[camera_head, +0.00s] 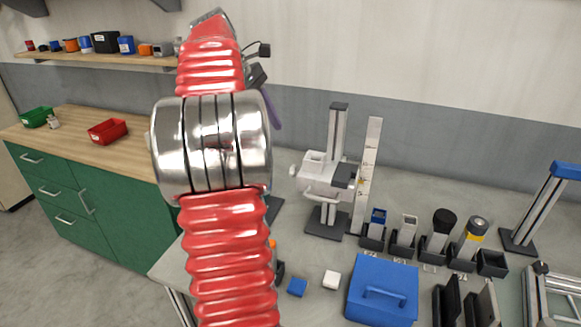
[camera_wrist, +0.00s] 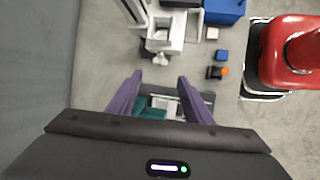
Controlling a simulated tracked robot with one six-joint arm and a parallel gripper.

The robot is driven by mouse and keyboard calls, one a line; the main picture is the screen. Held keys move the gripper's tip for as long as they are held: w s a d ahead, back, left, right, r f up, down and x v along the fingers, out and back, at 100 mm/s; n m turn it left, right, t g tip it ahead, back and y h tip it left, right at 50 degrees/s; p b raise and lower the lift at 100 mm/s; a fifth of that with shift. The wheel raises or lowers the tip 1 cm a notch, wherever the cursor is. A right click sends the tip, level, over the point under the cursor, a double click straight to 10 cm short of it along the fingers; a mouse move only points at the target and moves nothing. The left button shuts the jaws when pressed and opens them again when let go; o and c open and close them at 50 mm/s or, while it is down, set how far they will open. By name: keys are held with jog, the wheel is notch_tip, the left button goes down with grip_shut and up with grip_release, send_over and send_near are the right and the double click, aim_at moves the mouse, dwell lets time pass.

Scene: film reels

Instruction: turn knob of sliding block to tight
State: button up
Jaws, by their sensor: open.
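A metal post stand (camera_head: 337,135) on the grey bench carries a white block (camera_head: 318,172) partway up, with a small round part on its left side that may be a knob. In the wrist view the white block (camera_wrist: 166,36) is near the top centre, beyond my fingers. My gripper (camera_wrist: 158,92) has purple fingers, spread apart with nothing clamped between them. A teal and silver object (camera_wrist: 155,108) shows below and between them, largely hidden by the gripper body. In the head view my arm hides most of the gripper; one purple finger shows. The knob's setting cannot be read.
A blue lidded box (camera_head: 383,290), a blue cube (camera_head: 297,287) and a white cube (camera_head: 331,280) lie at the front. A tall ruler (camera_head: 370,150) and several black holders are right of the stand. A green cabinet (camera_head: 80,205) stands left.

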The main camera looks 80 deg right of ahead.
aim_at(291, 167)
jog(key=x, duration=1.3)
jog(key=shift+s+f, duration=0.1)
jog(key=shift+a, duration=0.15)
jog(key=c, duration=1.1)
